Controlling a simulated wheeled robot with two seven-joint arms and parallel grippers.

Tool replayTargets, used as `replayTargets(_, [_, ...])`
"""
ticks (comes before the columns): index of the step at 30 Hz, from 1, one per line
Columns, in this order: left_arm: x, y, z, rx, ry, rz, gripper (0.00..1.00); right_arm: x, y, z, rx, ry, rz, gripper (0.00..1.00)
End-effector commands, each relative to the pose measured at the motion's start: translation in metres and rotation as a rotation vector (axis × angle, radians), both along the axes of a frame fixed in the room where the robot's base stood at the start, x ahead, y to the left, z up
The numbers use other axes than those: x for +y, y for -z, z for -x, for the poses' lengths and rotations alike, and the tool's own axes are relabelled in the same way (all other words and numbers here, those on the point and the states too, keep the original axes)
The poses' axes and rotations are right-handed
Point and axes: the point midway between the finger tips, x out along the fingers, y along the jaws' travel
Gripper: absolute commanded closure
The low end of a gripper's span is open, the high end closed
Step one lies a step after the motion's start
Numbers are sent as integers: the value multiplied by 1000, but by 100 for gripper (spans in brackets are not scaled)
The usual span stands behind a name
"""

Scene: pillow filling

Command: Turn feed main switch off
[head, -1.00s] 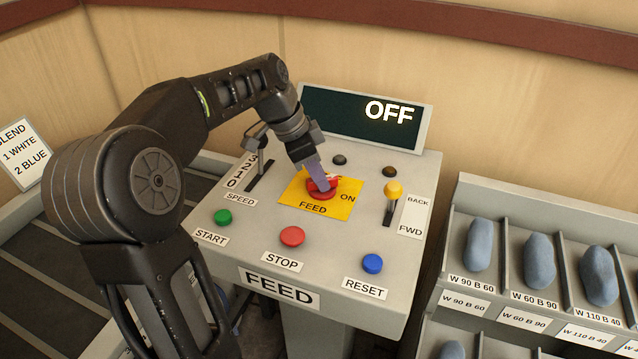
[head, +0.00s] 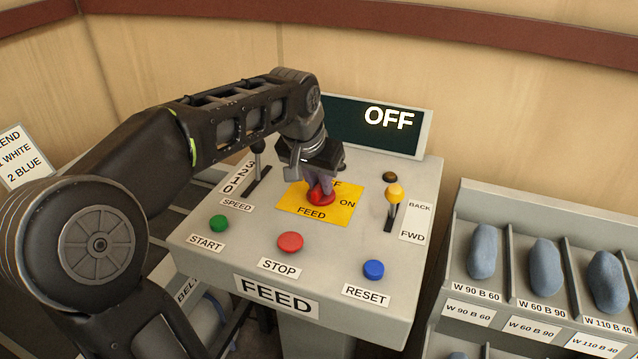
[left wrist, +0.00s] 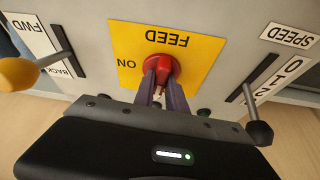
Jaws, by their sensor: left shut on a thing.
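The feed main switch (head: 319,199) is a red rotary knob on a yellow plate (head: 345,212) marked FEED and ON, on the grey FEED panel. My left gripper (head: 321,187) comes down on it from above and is shut on the knob. In the left wrist view, the red switch (left wrist: 160,66) sits between the two finger ends (left wrist: 161,88). The fingers and wrist partly cover the knob and the plate's upper word, so the knob's pointing direction is hard to tell. The display (head: 385,125) reads OFF. My right gripper is not in view.
The green START (head: 219,223), red STOP (head: 290,242) and blue RESET (head: 373,269) buttons stand in front of the plate. The SPEED lever (head: 258,148) is to the left, and the yellow-knobbed BACK/FWD lever (head: 394,192) to the right. Bins with blue pillows (head: 545,265) stand at right.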

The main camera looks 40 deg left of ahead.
Motion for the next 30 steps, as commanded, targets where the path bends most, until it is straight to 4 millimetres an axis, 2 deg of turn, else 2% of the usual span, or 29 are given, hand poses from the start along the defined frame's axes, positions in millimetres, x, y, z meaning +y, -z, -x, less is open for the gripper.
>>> replayTargets(9, [-1, 0, 0, 2, -95, 1, 100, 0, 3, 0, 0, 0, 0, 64])
replayTargets(21, [-1, 0, 0, 1, -103, 2, 100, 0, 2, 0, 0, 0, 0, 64])
replayTargets(22, [-1, 0, 0, 1, -103, 2, 81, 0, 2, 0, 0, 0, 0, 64])
replayTargets(30, [-1, 0, 0, 2, -102, 2, 62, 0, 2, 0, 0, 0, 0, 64])
